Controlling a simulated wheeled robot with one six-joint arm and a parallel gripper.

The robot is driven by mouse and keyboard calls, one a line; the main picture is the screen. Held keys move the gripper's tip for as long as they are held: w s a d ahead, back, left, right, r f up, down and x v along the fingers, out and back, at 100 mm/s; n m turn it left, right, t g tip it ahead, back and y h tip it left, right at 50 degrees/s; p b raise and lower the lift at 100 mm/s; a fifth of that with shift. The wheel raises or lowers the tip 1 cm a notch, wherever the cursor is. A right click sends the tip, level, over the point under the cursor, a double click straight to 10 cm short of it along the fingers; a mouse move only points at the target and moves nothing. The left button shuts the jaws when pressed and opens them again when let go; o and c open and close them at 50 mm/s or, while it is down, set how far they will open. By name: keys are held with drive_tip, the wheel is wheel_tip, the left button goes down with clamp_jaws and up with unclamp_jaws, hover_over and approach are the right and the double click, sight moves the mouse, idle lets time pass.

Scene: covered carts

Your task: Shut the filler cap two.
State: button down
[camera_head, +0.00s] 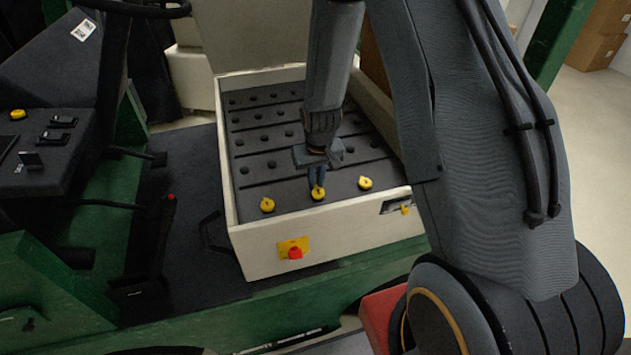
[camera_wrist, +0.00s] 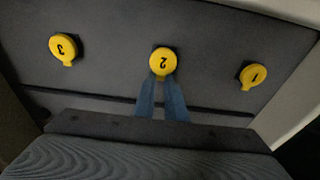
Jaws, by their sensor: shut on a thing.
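Filler cap two (camera_wrist: 162,61) is a round yellow cap with a "2" on it, upside down in the wrist view. It also shows in the head view (camera_head: 318,194), in the middle of the row of yellow caps on the dark battery top. My gripper (camera_head: 317,182) comes down from above, and its blue fingers (camera_wrist: 162,84) are shut on the tab at the cap's near edge in the wrist view. The fingers hide part of the tab. The cap looks seated on the surface; I cannot tell whether it is fully shut.
Filler cap three (camera_wrist: 63,47) and filler cap one (camera_wrist: 253,75) stand on either side, apart from my fingers. A pale tray wall (camera_head: 330,232) surrounds the battery, with a red button (camera_head: 294,253) on its front. Black plugs (camera_head: 272,164) dot the top behind.

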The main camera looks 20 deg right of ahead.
drive_tip(key=shift+s+f+g, duration=0.45)
drive_tip(key=shift+f+g, duration=0.1)
drive_tip(key=shift+g, duration=0.15)
drive_tip(key=c, duration=1.6)
unclamp_jaws()
drive_tip(key=shift+r, duration=0.15)
drive_tip(key=shift+o, duration=0.2)
drive_tip(key=shift+w, duration=0.1)
drive_tip(key=shift+r, duration=0.1)
drive_tip(key=shift+w+r, duration=0.1)
